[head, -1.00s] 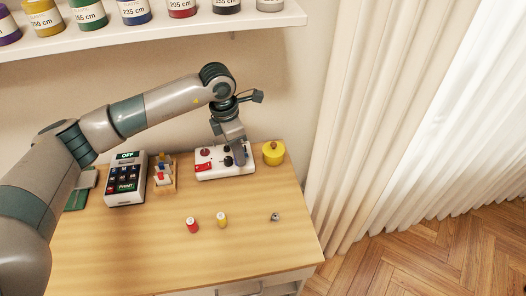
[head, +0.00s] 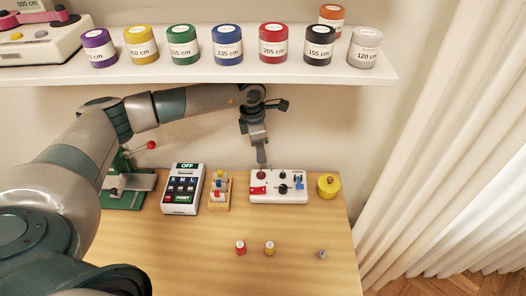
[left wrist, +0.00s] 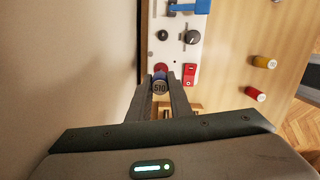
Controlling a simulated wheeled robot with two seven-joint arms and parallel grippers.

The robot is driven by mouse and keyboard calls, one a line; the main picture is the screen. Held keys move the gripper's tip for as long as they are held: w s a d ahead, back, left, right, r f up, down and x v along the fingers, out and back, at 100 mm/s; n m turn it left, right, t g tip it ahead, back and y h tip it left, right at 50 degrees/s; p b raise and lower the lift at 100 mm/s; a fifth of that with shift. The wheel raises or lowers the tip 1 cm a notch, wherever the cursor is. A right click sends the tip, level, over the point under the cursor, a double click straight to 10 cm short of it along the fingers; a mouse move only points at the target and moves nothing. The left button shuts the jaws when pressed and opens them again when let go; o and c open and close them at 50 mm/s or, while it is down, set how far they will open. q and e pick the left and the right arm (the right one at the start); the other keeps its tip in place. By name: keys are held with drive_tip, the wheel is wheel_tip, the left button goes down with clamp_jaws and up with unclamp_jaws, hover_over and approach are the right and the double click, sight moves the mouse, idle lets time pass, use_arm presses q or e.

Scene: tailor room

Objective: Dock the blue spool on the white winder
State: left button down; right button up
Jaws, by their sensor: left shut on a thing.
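The white winder (head: 281,193) stands at the back of the table, with a red disc, a red switch, black knobs and a blue part at its right end. My left gripper (head: 262,164) points down over the winder's left end. In the left wrist view the gripper (left wrist: 160,92) is shut on a small spool (left wrist: 159,87) with a pale top marked 510 and a bluish side. The spool is close beside the winder's red disc (left wrist: 160,68); I cannot tell whether they touch. In the head view the fingers hide the spool. My right gripper is not in view.
A small wooden rack (head: 219,207) with coloured spools and a label printer (head: 182,188) stand left of the winder. A yellow pot (head: 328,186) is on its right. A red spool (head: 240,247), a yellow spool (head: 269,247) and a small metal piece (head: 321,254) lie in front. A shelf (head: 230,73) hangs above.

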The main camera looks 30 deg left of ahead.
use_arm(q)
drive_tip(key=shift+f, duration=0.1)
drive_tip(key=shift+f+b, duration=1.35)
drive_tip(key=shift+f, duration=1.5)
drive_tip(key=shift+b, duration=0.5)
drive_tip(key=shift+f+b, duration=0.5)
drive_tip(key=shift+f, duration=0.05)
drive_tip(key=c, duration=2)
unclamp_jaws()
drive_tip(key=shift+o, duration=0.5)
drive_tip(key=shift+r, duration=0.15)
